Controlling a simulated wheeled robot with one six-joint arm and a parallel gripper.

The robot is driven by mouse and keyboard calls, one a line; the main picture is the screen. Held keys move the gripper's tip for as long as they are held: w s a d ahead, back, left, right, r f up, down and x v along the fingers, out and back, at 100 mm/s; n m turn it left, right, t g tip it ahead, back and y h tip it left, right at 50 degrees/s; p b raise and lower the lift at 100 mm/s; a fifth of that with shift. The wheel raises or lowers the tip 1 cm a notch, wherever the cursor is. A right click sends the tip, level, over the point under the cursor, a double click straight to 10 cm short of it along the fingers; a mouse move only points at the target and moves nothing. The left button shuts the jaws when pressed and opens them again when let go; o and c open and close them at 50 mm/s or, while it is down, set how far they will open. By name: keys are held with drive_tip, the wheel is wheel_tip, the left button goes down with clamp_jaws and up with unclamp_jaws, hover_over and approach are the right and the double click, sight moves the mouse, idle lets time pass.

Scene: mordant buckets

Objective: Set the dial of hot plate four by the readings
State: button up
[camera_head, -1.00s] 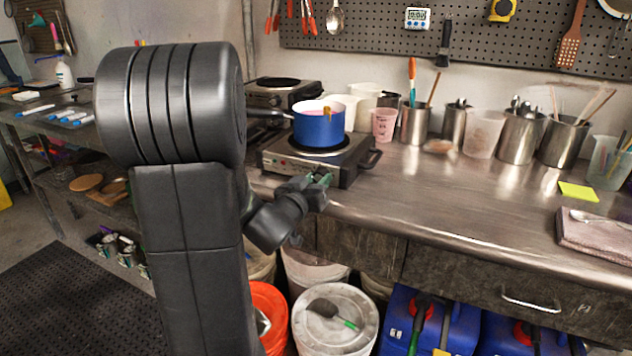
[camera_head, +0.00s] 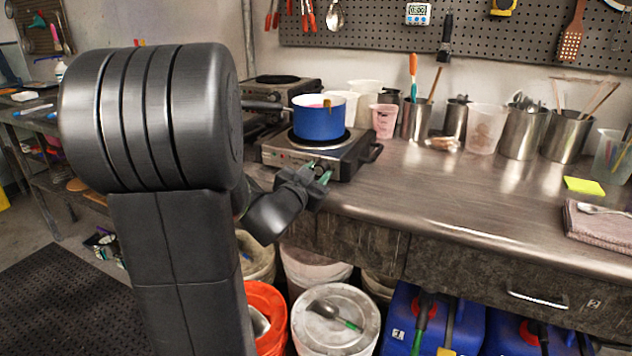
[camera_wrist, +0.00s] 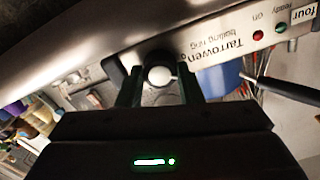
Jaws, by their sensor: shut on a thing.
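Hot plate four (camera_head: 340,160) stands at the bench's front edge, with a blue pot (camera_head: 320,118) on it. Its front panel, upside down in the wrist view, reads "four" (camera_wrist: 303,14) and "Tarrowen boiling ring". A red light (camera_wrist: 258,35) marked "on" and a green light (camera_wrist: 280,28) marked "ready" sit beside the label; I cannot tell if they are lit. My gripper (camera_head: 320,170) is at this front panel. In the wrist view my gripper (camera_wrist: 160,88) is shut on the dial (camera_wrist: 160,75), a finger on each side. The dial's setting is not readable.
Another hot plate (camera_head: 283,82) stands behind. Cups and metal canisters (camera_head: 522,135) line the back of the bench. A timer (camera_head: 418,13) hangs on the pegboard, its digits too small to read. Buckets (camera_head: 335,325) stand below.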

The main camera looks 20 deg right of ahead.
drive_tip(key=m+b, duration=0.2)
drive_tip(key=m, duration=0.2)
drive_tip(key=shift+f+m+b, duration=0.15)
drive_tip(key=shift+m+b, duration=0.15)
drive_tip(key=shift+b, duration=0.05)
drive_tip(key=shift+m+b, duration=0.95)
drive_tip(key=shift+m, duration=0.95)
drive_tip(key=o, duration=1)
drive_tip(key=p+v, duration=0.2)
drive_tip(key=v, duration=1.2)
drive_tip(key=shift+d, duration=0.15)
